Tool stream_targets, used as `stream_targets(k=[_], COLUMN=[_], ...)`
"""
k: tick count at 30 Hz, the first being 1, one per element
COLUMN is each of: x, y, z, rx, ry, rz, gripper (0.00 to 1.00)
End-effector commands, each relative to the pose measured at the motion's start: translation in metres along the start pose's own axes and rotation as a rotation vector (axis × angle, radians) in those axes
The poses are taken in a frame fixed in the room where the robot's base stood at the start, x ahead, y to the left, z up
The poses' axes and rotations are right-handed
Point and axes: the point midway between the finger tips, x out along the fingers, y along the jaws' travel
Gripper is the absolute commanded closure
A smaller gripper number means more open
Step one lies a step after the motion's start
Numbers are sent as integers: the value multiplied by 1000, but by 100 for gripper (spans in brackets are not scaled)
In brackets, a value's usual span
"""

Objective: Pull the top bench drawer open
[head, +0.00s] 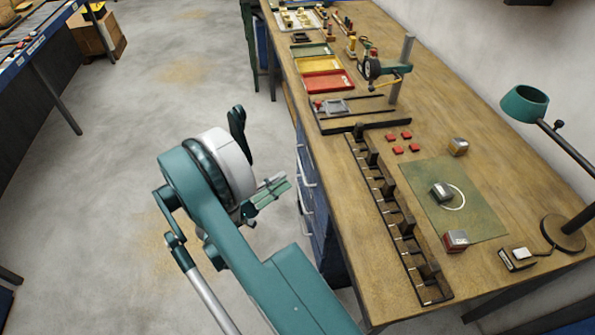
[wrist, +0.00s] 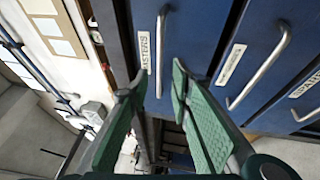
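The bench (head: 470,110) has blue drawers (head: 318,205) on its left side, with pale bar handles (head: 305,166). In the wrist view the drawer fronts stand side by side, turned on their side. The leftmost front carries a label (wrist: 145,50) and a metal handle (wrist: 161,45). All drawers in view look shut. My gripper (wrist: 157,82) is open and empty. Its green fingers point at the leftmost front, and the handle's near end shows between the fingertips. In the head view my gripper (head: 285,184) is just left of the drawer fronts, apart from the handles.
The bench top holds a black rack (head: 400,225), a green mat (head: 480,215), colored trays (head: 327,82) and a lamp (head: 525,105). The floor (head: 140,110) left of the drawers is clear. Another bench (head: 35,45) stands at far left.

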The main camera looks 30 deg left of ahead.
Motion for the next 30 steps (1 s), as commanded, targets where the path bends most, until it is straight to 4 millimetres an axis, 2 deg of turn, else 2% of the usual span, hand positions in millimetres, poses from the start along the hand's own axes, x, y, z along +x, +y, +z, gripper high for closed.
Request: stream_targets(k=[17, 23, 30], x=[4, 22, 51], y=[-1, -1, -2], z=[2, 2, 2], rx=[1, 0, 0], ry=[-3, -5, -5], rz=[4, 4, 4], gripper=[78, 78, 78])
